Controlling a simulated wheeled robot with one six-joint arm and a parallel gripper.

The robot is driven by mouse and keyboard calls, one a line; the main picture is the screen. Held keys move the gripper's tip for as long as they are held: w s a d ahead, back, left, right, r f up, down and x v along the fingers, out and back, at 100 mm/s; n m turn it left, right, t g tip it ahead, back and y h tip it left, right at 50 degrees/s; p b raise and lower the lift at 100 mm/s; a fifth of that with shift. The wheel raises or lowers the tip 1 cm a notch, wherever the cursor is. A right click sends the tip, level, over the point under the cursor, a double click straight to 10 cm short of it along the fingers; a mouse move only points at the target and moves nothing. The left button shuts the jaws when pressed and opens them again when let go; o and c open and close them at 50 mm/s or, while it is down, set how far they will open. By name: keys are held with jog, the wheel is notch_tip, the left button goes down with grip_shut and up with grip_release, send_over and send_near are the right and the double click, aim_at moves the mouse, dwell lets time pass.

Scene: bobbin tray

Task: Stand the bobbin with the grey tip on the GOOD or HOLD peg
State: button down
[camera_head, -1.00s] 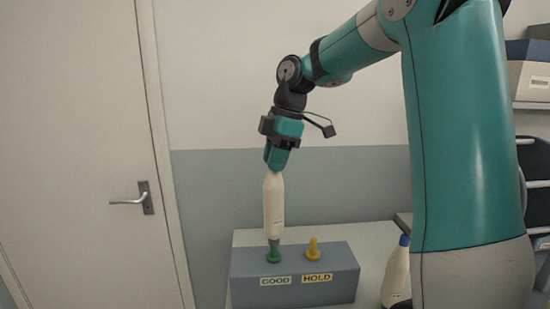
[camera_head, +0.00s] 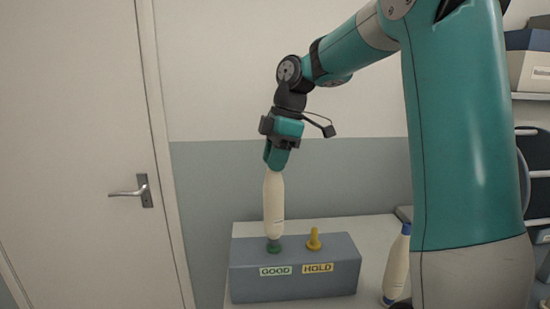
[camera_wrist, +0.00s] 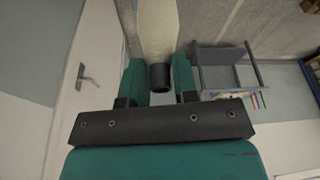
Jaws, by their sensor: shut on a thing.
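The cream bobbin (camera_head: 273,205) hangs upright from my gripper (camera_head: 277,160) in the head view. Its grey lower tip (camera_head: 274,241) is over the green GOOD peg (camera_head: 274,249); only the peg's low green base shows, so the tip appears to be around the upper peg. Whether it sits fully down is hard to tell. In the wrist view my gripper is shut on the bobbin (camera_wrist: 156,30), whose dark grey upper end (camera_wrist: 160,77) shows between the jaws. The yellow HOLD peg (camera_head: 314,240) stands empty to the right.
The grey-blue peg block (camera_head: 340,275) stands on a pale table (camera_head: 375,235). A second cream bobbin with blue ends (camera_head: 398,268) stands on the table at right, beside my arm. A door (camera_head: 80,130) is at left.

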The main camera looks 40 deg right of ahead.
jog(key=shift+f+b, duration=0.35)
jog(key=shift+f, duration=0.1)
jog(key=c, duration=0.8)
grip_release()
jog(key=p+v, duration=0.9)
jog(key=v, duration=0.8)
jog(key=shift+r+p, duration=0.25)
jog(key=shift+p, duration=0.05)
jog(key=shift+d, duration=0.1)
